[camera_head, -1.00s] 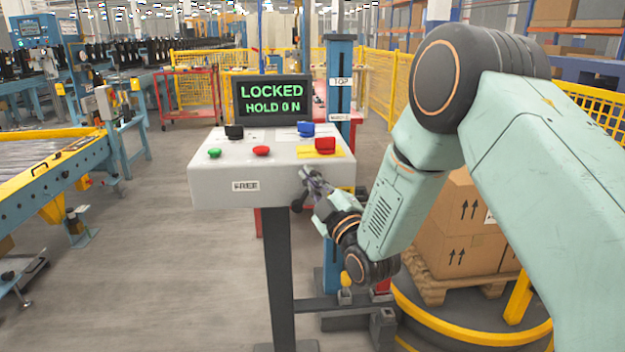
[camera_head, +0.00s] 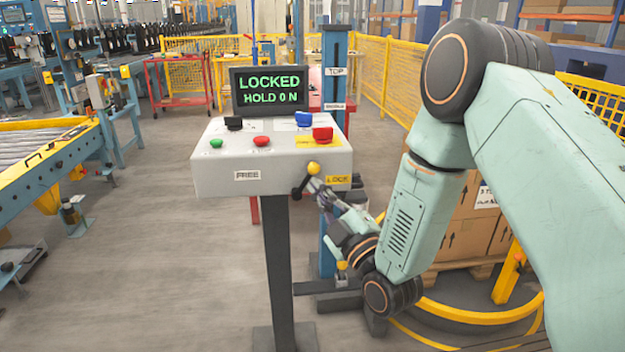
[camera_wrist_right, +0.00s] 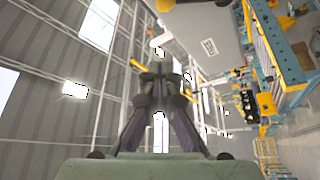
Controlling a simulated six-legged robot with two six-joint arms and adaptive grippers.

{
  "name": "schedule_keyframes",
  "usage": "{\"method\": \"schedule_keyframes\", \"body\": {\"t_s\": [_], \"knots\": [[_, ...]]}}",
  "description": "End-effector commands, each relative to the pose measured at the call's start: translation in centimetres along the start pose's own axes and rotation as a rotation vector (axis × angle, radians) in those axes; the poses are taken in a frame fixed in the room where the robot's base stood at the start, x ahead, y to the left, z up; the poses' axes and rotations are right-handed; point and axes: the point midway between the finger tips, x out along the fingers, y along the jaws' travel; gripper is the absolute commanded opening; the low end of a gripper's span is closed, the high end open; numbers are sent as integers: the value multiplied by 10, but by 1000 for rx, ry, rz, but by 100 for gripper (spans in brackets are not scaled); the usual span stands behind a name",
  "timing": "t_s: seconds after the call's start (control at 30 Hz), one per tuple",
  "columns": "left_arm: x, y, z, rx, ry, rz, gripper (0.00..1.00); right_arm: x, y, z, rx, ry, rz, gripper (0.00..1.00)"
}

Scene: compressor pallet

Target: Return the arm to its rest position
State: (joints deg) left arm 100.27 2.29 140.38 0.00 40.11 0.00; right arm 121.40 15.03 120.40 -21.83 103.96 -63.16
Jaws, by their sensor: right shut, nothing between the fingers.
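My right arm reaches in from the right in the head view. Its gripper (camera_head: 318,188) is low at the front face of the grey control console (camera_head: 215,180), close to a lever with a yellow knob (camera_head: 313,168). I cannot tell whether it touches the lever. The wrist view shows the right gripper's fingers (camera_wrist_right: 160,75) drawn together with nothing between them. The lever stands between the FREE label (camera_head: 247,175) and the LOCK label (camera_head: 338,180). The screen (camera_head: 270,92) reads LOCKED and HOLD 0 N. My left gripper is out of view.
The console top carries green, red, black and blue controls and a red switch (camera_head: 322,134) on yellow. A blue post (camera_head: 335,65) stands behind. Stacked boxes (camera_head: 468,240) and a yellow ring rail (camera_head: 470,312) lie behind my arm. The floor (camera_head: 160,270) to the left is open.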

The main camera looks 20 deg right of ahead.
Motion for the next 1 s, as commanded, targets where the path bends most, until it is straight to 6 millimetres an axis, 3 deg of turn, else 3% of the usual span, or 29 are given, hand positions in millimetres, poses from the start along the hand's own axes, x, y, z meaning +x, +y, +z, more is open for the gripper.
{"method": "schedule_keyframes", "body": {"t_s": [0.53,0.67,0.77,0.83,1.0], "knots": [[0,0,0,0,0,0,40,-2,-1,-2,6,0,1,0],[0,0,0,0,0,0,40,-3,-11,4,102,-31,-43,0],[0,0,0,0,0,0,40,-15,-41,25,275,-164,-161,0],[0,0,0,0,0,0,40,-35,-70,42,413,-304,-259,0],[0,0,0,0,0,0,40,-118,-141,73,675,-689,-453,0]]}}
